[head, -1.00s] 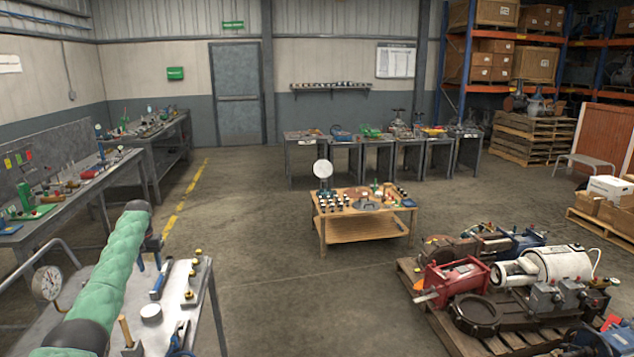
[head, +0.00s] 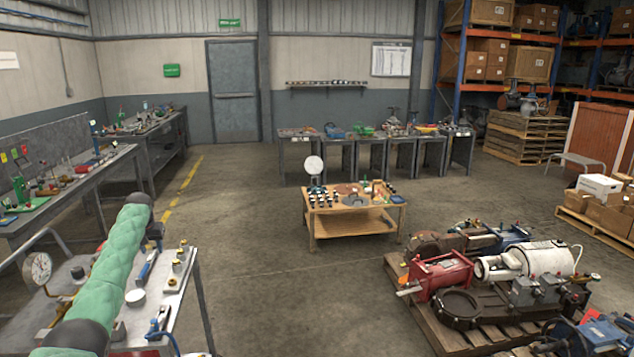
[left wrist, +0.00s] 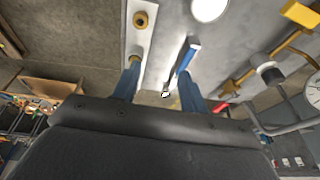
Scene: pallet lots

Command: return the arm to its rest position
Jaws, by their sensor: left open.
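My left arm, in a green padded sleeve, comes in from the lower left in the head view. My left gripper (head: 156,238) hangs from its dark end above the grey metal bench (head: 178,318). In the left wrist view the two blue fingers of the left gripper (left wrist: 158,72) are apart, with nothing held between them. Beyond them lie a blue-handled tool (left wrist: 188,54), a white disc (left wrist: 209,9) and a pale strip with brass fittings (left wrist: 140,20). My right gripper is in neither view.
A dial gauge (head: 38,268) on a curved pipe stands at the bench's left. A low wooden table (head: 352,226) with small parts is mid-floor. A pallet (head: 440,325) of machines is at right. Open floor (head: 265,285) lies between bench and pallet.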

